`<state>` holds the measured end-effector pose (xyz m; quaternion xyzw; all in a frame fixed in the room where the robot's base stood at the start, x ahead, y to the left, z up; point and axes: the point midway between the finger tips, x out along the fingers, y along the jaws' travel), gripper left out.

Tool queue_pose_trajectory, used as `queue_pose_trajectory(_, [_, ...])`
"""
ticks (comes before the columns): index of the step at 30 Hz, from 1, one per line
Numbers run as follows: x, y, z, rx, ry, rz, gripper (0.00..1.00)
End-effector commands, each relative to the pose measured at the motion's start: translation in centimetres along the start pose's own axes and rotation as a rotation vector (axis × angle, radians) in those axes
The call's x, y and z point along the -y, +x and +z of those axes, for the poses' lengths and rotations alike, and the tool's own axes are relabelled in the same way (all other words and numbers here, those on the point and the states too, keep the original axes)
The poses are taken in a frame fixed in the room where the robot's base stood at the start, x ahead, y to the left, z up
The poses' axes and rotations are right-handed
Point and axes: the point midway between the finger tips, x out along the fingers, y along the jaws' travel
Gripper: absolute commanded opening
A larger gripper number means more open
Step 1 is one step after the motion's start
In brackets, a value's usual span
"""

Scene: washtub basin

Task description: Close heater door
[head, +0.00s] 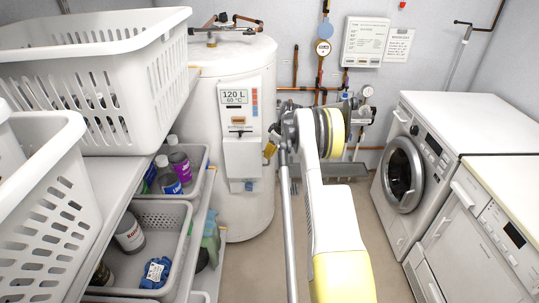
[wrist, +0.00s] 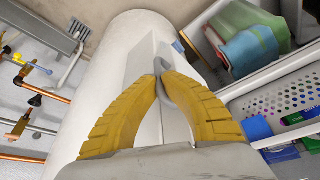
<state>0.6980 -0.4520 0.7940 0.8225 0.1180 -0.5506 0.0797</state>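The water heater is a tall white tank (head: 242,75) in the head view, left of centre. Its front has a light panel with a "120 L" display (head: 235,97) and a plain white door-like cover (head: 241,160) below. How far the cover stands open is unclear. My gripper (head: 270,150) is at the right side of this panel, close to the cover. In the wrist view, the yellow fingers of my gripper (wrist: 160,77) nearly meet at their tips, in front of the tank (wrist: 110,65) and its panel. A small grey piece shows at the tips; whether it is held is unclear.
Shelves with white baskets (head: 105,85) and grey bins (head: 150,225) stand close on the left. Pipes and gauges (head: 323,48) line the back wall. A washing machine (head: 425,160) stands at the right. Some floor is free between.

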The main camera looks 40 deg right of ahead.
Motion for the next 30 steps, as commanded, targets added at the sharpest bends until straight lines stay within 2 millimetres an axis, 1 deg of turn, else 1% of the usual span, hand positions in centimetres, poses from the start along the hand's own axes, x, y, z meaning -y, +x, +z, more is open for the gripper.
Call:
queue_pose_trajectory(1, [-0.1, 0.0, -0.3, -0.007, 0.0, 0.005, 0.0])
queue_pose_trajectory(8, [-0.1, 0.0, -0.4, -0.008, 0.0, 0.007, 0.0])
queue_pose_trajectory(9, [-0.2, -0.1, -0.4, -0.009, 0.0, 0.007, 0.18])
queue_pose_trajectory(10, [-0.1, -0.1, -0.4, -0.009, 0.0, 0.007, 0.27])
queue_pose_trajectory(11, [-0.1, -0.1, -0.4, -0.008, 0.0, 0.006, 0.32])
queue_pose_trajectory(20, [0.0, -0.3, -0.3, -0.006, 0.0, 0.004, 0.32])
queue_pose_trajectory(23, [-0.1, -1.4, -0.3, -0.006, 0.0, 0.004, 0.32])
queue_pose_trajectory(26, [-0.1, -3.3, -0.2, -0.006, 0.001, 0.004, 0.32])
queue_pose_trajectory(30, [-0.1, -6.6, -0.1, -0.006, 0.002, 0.005, 0.32])
